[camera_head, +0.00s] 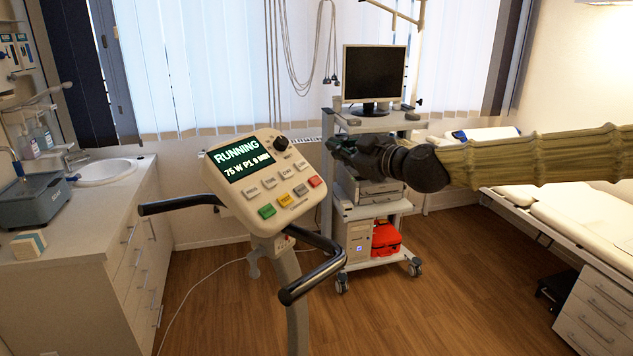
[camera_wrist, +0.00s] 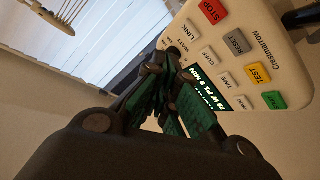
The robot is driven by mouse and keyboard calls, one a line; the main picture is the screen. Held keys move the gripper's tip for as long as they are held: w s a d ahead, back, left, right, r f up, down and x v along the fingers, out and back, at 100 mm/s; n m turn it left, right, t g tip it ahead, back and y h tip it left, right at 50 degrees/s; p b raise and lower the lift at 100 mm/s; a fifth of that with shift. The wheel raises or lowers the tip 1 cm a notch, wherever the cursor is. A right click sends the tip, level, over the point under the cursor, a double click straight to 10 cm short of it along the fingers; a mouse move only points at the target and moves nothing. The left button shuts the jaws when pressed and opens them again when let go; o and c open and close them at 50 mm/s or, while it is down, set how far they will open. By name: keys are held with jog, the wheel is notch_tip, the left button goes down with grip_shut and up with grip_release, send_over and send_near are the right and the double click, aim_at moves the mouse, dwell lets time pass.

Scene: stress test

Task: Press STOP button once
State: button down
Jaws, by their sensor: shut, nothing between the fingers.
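The red STOP button (camera_head: 315,182) is at the right end of the button rows on the beige console (camera_head: 228,193) of an exercise bike. The console's screen (camera_head: 243,160) reads RUNNING, 75 W, P1. In the wrist view the STOP button (camera_wrist: 212,11) shows at the top edge, with its label readable, on the tilted console (camera_wrist: 280,55). My gripper (camera_head: 335,147) is shut and empty, to the upper right of the console. It is apart from the button. In the wrist view my gripper (camera_wrist: 175,80) covers part of the screen.
Black handlebars (camera_head: 315,275) stick out below and beside the console. A grey RESET button (camera_wrist: 235,42) sits close to STOP. A cart (camera_head: 375,210) with a monitor (camera_head: 374,73) stands behind. A counter (camera_head: 85,215) is at left, a couch (camera_head: 590,205) at right.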

aim_at(315, 181)
jog(key=w+a+f+b, duration=0.1)
jog(key=f, duration=0.1)
jog(key=w+a+f+b, duration=0.1)
jog(key=w+f, duration=0.1)
jog(key=w+a+f+b, duration=0.1)
jog(key=f, duration=0.2)
jog(key=shift+w+a+f, duration=0.1)
jog(key=shift+w+a, duration=0.2)
jog(key=shift+a, duration=0.1)
jog(key=shift+s, duration=0.2)
jog(key=shift+s+r, duration=0.25)
jog(key=shift+w, duration=0.15)
jog(key=shift+a+f+b, duration=0.1)
jog(key=shift+f+b, duration=0.1)
jog(key=shift+b, duration=0.2)
